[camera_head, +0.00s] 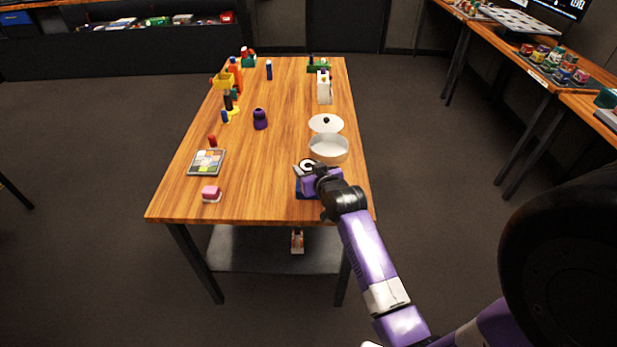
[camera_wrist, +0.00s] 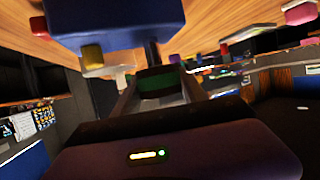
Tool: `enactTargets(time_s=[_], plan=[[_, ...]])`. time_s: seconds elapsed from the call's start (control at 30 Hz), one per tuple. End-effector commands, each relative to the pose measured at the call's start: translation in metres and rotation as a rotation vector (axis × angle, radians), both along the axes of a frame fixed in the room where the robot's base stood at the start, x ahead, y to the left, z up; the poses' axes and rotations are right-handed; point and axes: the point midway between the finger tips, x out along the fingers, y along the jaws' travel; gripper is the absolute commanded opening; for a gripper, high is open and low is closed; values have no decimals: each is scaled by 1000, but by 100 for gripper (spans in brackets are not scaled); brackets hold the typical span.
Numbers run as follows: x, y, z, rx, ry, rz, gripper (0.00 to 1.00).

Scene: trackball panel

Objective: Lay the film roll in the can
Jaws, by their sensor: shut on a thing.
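The film roll (camera_head: 308,163) shows in the head view as a small pale ring with a dark centre at my gripper's tip. My gripper (camera_head: 304,169) is shut on it at the near right part of the table. In the wrist view a dark roll with a green band (camera_wrist: 160,82) sits between the fingers of my gripper (camera_wrist: 158,92). The can (camera_head: 328,151) is a round, white, open container just beyond and right of my gripper. Its inside looks empty. A white lid with a dark knob (camera_head: 326,122) lies behind it. My gripper partly hides the roll.
A blue block-like thing (camera_head: 302,192) is beneath my gripper, and its underside looms in the wrist view (camera_wrist: 115,22). A white carton (camera_head: 324,88) stands farther back.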

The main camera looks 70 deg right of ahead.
Motion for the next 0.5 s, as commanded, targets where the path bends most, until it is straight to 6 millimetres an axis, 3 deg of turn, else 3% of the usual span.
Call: enactTargets(time_s=[0.2,0.5], plan=[[0,0,-30,4,2,0,10],[0,0,-35,0,0,0,10]])
